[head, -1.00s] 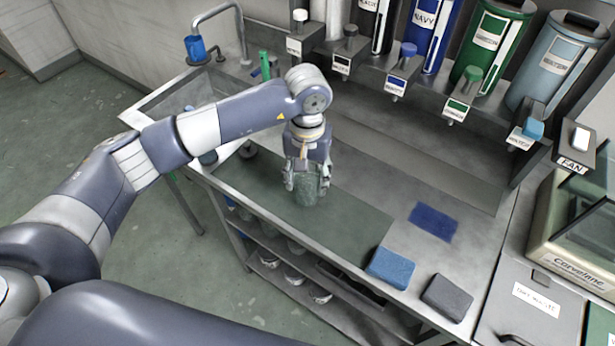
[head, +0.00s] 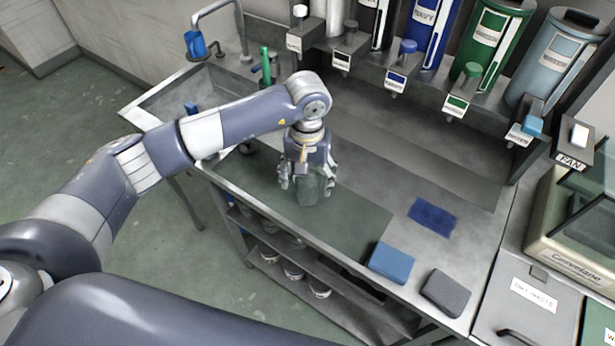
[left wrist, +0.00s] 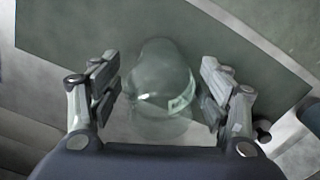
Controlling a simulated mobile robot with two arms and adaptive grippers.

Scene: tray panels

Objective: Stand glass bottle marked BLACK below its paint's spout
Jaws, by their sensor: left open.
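A clear glass bottle (head: 309,191) with a pale label stands on the dark green mat (head: 352,228); it also shows in the left wrist view (left wrist: 160,95). The label's lettering is too small to read. My left gripper (head: 308,182) is open around the bottle, with a finger on each side and a gap to the glass in the wrist view. The paint spouts sit in a row along the back shelf. The one with a dark knob (head: 350,30) and a small label (head: 342,62) is beneath a black cylinder (head: 373,18). My right gripper is out of view.
Other spouts have navy (head: 396,84), green (head: 457,104) and light blue (head: 518,137) paint. A blue sponge (head: 391,263), grey sponge (head: 446,292) and blue cloth (head: 432,216) lie at the right. A sink with a tap (head: 241,30) is at the left. The counter below the spouts is clear.

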